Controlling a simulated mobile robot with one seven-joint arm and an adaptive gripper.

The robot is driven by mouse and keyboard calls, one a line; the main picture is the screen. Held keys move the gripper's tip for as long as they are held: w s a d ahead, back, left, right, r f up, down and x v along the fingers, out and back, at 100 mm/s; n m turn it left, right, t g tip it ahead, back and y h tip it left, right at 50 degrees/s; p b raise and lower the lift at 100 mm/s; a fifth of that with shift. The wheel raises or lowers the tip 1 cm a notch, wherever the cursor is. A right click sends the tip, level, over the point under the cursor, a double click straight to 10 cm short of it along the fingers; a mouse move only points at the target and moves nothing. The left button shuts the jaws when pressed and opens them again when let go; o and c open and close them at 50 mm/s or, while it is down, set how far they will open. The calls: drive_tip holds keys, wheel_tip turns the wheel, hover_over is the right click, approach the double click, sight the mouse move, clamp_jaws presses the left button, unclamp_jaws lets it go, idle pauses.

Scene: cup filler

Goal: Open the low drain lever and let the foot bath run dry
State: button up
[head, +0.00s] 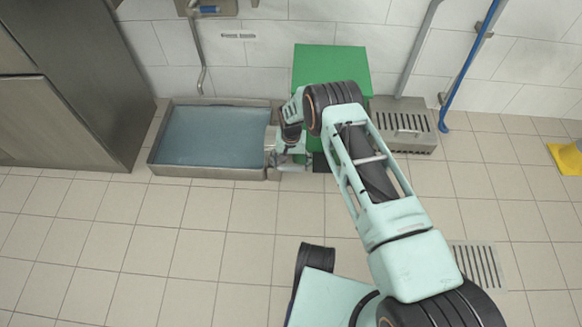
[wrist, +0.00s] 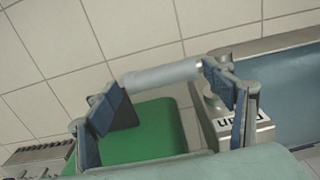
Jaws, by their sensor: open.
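The foot bath (head: 211,173) is a shallow steel trough of blue water at the left in the head view. Its near rim and water also show at the right of the wrist view (wrist: 295,85). The drain lever (wrist: 163,75) is a grey round bar, lying level from a pivot on a labelled metal block (wrist: 240,127) beside the bath. My gripper (wrist: 165,88) is open, its two fingers on either side of the bar in the picture; I cannot tell whether they touch it. In the head view my gripper (head: 286,152) is at the bath's right end and hides the lever.
A green box (head: 331,62) stands behind my arm. A slotted metal unit (head: 405,124) is right of it by the wall, near a blue pipe (head: 466,60). A steel cabinet (head: 85,60) stands left of the bath. A floor grate (head: 477,267) lies at right. The front floor is mostly clear.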

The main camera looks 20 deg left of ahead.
drive_tip(key=shift+f, duration=0.15)
drive_tip(key=shift+c, duration=0.2)
drive_tip(key=c, duration=1.7)
drive_tip(key=shift+o, duration=0.2)
